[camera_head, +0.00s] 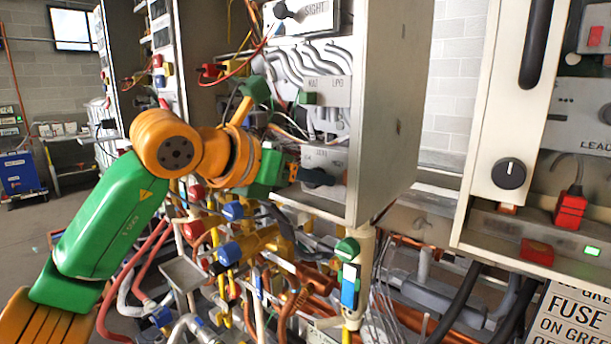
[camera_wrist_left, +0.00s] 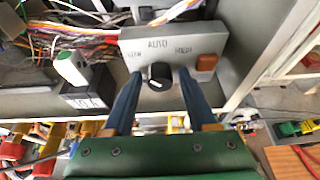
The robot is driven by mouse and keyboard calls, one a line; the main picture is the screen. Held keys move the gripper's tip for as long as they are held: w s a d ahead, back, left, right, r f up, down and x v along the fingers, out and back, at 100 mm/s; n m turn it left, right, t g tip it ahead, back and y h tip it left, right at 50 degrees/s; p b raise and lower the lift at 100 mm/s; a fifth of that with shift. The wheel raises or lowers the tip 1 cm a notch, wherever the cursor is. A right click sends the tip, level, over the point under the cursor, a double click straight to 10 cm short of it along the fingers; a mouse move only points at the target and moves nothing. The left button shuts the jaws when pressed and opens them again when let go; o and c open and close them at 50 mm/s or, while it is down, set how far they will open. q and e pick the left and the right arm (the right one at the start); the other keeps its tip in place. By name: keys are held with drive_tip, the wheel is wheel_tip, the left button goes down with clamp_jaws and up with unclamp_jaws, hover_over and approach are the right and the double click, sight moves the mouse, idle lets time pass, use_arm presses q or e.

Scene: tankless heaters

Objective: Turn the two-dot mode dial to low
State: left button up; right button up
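A black dial (camera_wrist_left: 159,76) sits on a grey panel (camera_wrist_left: 215,40) in the left wrist view. The panel reads AUTO above the dial, with a smaller, blurred word at each side. A short white mark shows near the dial's lower edge; I cannot tell its exact setting. No dots are legible there. My left gripper (camera_wrist_left: 158,78) is open, one blue finger on each side of the dial, with gaps between. In the head view the left gripper (camera_head: 292,173) reaches to this panel (camera_head: 328,160), and the dark dial (camera_head: 318,177) shows beside it. My right gripper is out of view.
An orange square button (camera_wrist_left: 207,62) sits right of the dial. A white-and-green block (camera_wrist_left: 71,68) and loose wires lie left. The cabinet's side wall (camera_head: 385,110) stands right of the panel. Pipes and valves crowd below. Another heater at right has a round black dial (camera_head: 509,173).

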use_arm(q)
drive_tip(key=shift+o, duration=0.3)
drive_tip(key=shift+d+f, duration=0.1)
drive_tip(key=b+v, duration=0.2)
drive_tip(key=v, duration=0.4)
drive_tip(key=shift+s+a+b, duration=0.15)
drive_tip(key=shift+a+b, duration=0.05)
drive_tip(key=shift+b, duration=0.1)
drive_tip(key=shift+s+a+r, duration=0.2)
drive_tip(key=shift+s+r, duration=0.05)
drive_tip(key=shift+r, duration=0.05)
drive_tip(key=shift+w+d, duration=0.1)
